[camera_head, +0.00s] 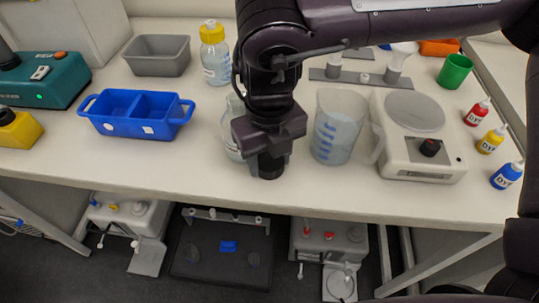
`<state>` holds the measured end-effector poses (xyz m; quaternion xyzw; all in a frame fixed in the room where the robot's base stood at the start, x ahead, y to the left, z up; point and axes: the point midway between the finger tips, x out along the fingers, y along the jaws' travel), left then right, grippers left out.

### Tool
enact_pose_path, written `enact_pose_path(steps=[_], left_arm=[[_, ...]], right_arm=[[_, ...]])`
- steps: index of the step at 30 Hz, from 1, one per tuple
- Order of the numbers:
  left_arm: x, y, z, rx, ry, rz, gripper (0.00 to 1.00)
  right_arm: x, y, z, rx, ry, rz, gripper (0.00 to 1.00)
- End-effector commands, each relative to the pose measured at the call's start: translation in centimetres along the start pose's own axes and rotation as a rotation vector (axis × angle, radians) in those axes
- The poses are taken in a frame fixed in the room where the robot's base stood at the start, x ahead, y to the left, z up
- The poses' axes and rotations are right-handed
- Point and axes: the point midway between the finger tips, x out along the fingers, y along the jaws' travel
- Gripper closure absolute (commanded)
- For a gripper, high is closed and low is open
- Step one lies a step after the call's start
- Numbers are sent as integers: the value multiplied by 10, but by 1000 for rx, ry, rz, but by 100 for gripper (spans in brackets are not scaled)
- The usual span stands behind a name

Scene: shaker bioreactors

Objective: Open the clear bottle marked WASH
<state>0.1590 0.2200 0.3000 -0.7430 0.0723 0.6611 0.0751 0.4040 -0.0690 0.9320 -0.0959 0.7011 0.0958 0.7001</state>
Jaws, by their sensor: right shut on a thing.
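My right gripper (270,152) comes down over the middle of the counter, its arm entering from the upper right. It is shut on a small black cap-like piece (270,167) at its lower end. A clear vessel, seemingly a bottle (231,128), stands just left of and behind the gripper, which hides much of it; no marking on it can be read. I cannot tell whether the black piece touches it. Another clear bottle with a yellow cap (214,55) stands farther back, its label too small to read. My left gripper is not in view.
A clear beaker (338,128) stands close right of the gripper, beside a white balance-like device (422,150). A blue divided tray (137,112) and a grey bin (159,55) are at left. DYE bottles (491,141) and a green cup (454,71) are at right.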

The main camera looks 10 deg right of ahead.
Motion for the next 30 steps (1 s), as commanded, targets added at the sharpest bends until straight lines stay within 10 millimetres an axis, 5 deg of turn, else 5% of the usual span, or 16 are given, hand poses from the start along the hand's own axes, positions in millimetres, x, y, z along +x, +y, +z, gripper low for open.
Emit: enact_pose_path(steps=[8,9,13,23,30], left_arm=[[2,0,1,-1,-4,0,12],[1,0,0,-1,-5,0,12],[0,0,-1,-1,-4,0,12],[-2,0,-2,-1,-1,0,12],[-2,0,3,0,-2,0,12]], right_arm=[[4,0,0,0,1,0,80],[3,0,0,0,1,0,49],[2,0,0,0,1,0,32],[-1,0,0,-1,0,-1,31],[-36,0,1,-1,-4,1,31]])
